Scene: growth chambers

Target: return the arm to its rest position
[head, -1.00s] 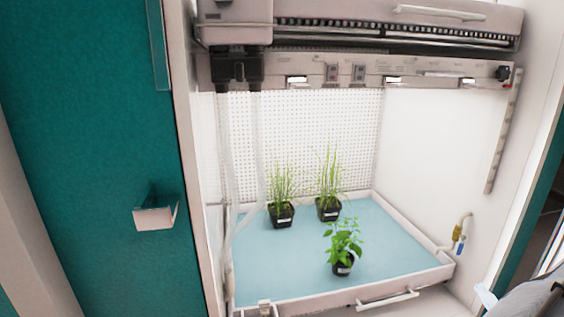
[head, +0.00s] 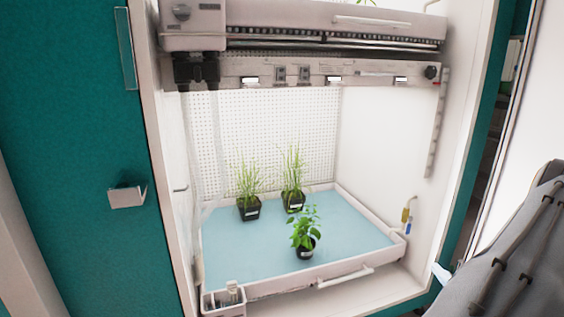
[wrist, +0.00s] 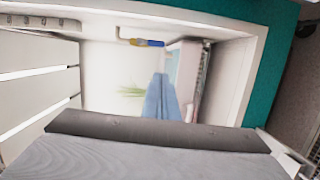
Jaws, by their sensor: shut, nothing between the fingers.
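My gripper (wrist: 160,80) shows in the wrist view as two pale blue fingers side by side, shut with nothing between them. A small pale tip (head: 440,272), apparently my gripper's, pokes out beside my grey arm at the lower right of the head view. It is outside the tray, to its right. Most of the gripper is hidden there. My arm is partly cut off by the picture edge.
The open chamber holds a tray (head: 341,273) with two grassy pots (head: 249,208) (head: 293,201) and a leafy pot (head: 305,248). A yellow-and-blue fitting (head: 406,220) is on the right wall. A teal door (head: 70,120) stands left.

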